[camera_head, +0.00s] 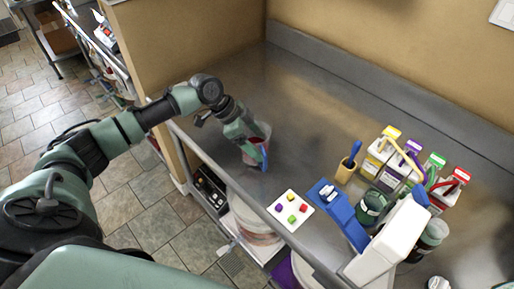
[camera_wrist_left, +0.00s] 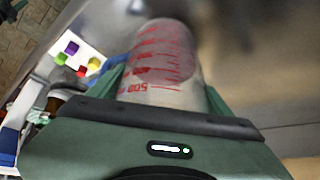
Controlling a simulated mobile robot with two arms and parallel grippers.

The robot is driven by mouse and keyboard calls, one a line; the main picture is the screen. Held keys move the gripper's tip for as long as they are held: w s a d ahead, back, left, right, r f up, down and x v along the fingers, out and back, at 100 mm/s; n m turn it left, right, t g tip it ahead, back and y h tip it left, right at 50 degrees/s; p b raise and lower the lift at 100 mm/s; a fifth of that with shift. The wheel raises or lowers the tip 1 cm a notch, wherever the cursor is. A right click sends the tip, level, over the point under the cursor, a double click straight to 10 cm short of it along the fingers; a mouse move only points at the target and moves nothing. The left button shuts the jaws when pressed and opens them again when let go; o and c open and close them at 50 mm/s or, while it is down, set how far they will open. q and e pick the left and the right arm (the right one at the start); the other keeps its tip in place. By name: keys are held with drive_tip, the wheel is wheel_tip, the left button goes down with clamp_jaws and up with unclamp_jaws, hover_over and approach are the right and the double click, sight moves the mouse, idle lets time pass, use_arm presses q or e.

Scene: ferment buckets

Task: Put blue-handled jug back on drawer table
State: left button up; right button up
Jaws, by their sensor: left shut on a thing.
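The blue-handled jug (camera_head: 264,133) is a clear measuring jug with red markings. It is at the left part of the steel table (camera_head: 310,120), near the front edge, with its blue handle facing the front right. My left gripper (camera_head: 247,146) is shut on the jug and partly hides it. In the left wrist view the jug (camera_wrist_left: 165,65) stands between my green fingers, with red scale lines and "500" showing. I cannot tell whether its base touches the table. My right gripper is not in view.
A white board with coloured cubes (camera_head: 291,210) lies at the front edge. To its right are a blue-and-white device (camera_head: 340,214), a yellow cup (camera_head: 346,170), dark green jars (camera_head: 372,206) and several coloured-top cartons (camera_head: 385,146). The table's back is clear. White buckets (camera_head: 255,222) stand below.

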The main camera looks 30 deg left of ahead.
use_arm(q)
wheel_tip(320, 180, down, 3)
drive_tip(key=shift+d+r+p, duration=0.1)
drive_tip(key=shift+r+p, duration=0.1)
drive_tip(key=shift+p, duration=0.15)
drive_tip(key=shift+f, duration=0.4)
drive_tip(key=shift+f, duration=0.2)
drive_tip(key=o, duration=1.8)
